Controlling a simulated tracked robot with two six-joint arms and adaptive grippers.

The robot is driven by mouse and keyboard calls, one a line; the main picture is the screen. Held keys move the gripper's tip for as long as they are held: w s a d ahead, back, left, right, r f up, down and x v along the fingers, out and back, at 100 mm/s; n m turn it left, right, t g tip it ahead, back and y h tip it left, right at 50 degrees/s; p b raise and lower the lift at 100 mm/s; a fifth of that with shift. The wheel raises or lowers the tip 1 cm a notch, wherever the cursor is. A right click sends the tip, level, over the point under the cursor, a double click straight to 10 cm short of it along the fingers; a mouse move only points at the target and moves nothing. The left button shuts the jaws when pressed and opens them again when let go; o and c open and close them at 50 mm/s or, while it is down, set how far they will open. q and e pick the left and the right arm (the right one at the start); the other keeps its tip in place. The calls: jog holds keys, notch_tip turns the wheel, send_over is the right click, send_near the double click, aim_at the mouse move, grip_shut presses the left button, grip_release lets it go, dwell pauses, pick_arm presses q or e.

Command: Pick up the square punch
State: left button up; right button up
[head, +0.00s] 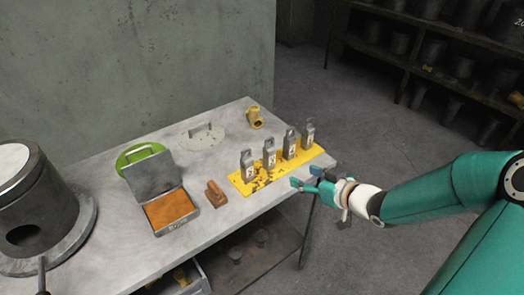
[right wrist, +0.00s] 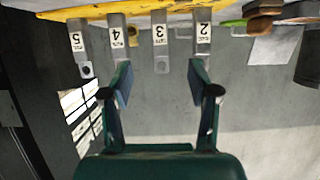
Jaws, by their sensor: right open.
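Several grey metal punches stand upright in a row on a yellow holder (head: 262,185) at the right end of the table. In the head view they run from the nearest punch (head: 247,165) to the farthest punch (head: 308,134). In the right wrist view they appear upside down with labels numbered 2 to 5; the words are too small to tell which is square. My right gripper (head: 305,182) is open and empty at the table's right edge, beside the holder. In the right wrist view its fingers (right wrist: 162,82) are spread below the punches, apart from them. My left gripper is not in view.
An open box with an orange pad (head: 172,210), a wooden-handled stamp (head: 215,194), a green round item (head: 138,154), a grey handled disc (head: 203,136) and a brass fitting (head: 255,117) lie on the table (head: 215,233). A dark cylindrical vessel (head: 35,205) stands left.

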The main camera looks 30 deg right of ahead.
aim_at(272, 159)
jog(key=x, duration=0.7)
jog(key=r+x, duration=0.1)
jog(key=x, duration=0.3)
jog(key=shift+w+d, duration=0.15)
jog(key=shift+w, duration=0.2)
jog(key=shift+p+x, duration=0.9)
jog(key=shift+x, duration=1.8)
jog(key=shift+r, duration=0.1)
grip_shut()
jog(key=shift+r, duration=0.1)
